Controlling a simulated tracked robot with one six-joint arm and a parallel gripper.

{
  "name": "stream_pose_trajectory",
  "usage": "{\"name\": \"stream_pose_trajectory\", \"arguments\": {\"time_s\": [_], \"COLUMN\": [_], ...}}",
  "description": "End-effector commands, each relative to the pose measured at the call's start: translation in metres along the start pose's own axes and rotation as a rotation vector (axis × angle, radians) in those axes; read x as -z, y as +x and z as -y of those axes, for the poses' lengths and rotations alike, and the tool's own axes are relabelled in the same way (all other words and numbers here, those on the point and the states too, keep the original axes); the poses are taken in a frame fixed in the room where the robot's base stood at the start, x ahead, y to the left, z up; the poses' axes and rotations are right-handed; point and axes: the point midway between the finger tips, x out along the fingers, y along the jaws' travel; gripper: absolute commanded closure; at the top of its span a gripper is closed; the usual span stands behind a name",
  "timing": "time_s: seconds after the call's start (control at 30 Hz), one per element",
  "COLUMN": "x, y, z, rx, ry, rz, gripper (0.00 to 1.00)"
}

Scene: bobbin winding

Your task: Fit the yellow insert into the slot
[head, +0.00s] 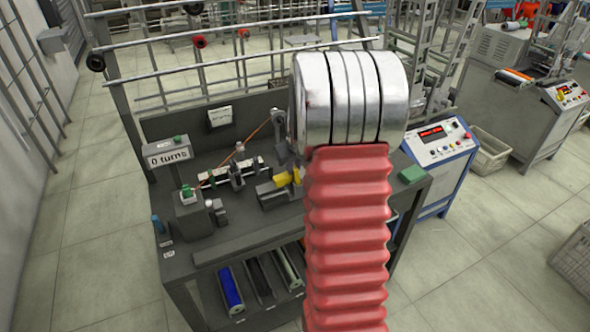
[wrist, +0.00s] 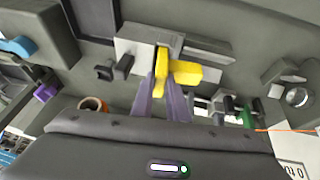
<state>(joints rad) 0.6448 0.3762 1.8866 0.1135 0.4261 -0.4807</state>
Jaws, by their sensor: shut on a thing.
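In the wrist view the yellow insert (wrist: 161,68) is a bright yellow piece between the tips of my gripper (wrist: 164,85). My gripper's two purple-grey fingers are shut on it. A wider yellow part (wrist: 187,71) shows just right of the fingers; I cannot tell whether it belongs to the same piece. The grey block (wrist: 133,45) is directly beyond the fingertips, and the insert's far end is at a dark gap in it. How deep the insert sits is hidden. In the head view yellow (head: 283,180) shows at the grey block (head: 272,195); my arm hides the gripper.
The winding machine (head: 235,172) with an orange thread stands left of the block on the dark bench (head: 230,240). The lower shelf holds several rolls (head: 230,290).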

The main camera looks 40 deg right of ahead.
Motion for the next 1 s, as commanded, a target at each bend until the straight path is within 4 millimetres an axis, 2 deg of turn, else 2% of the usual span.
{"name": "stream_pose_trajectory", "arguments": {"time_s": [0.53,1.0], "x": [0.023,0.025], "y": [-0.043,-0.046], "z": [0.0,0.0], "rx": [-0.002,-0.002], "ry": [0.0,0.0], "rz": [-0.008,-0.009], "gripper": [1.0,1.0]}}
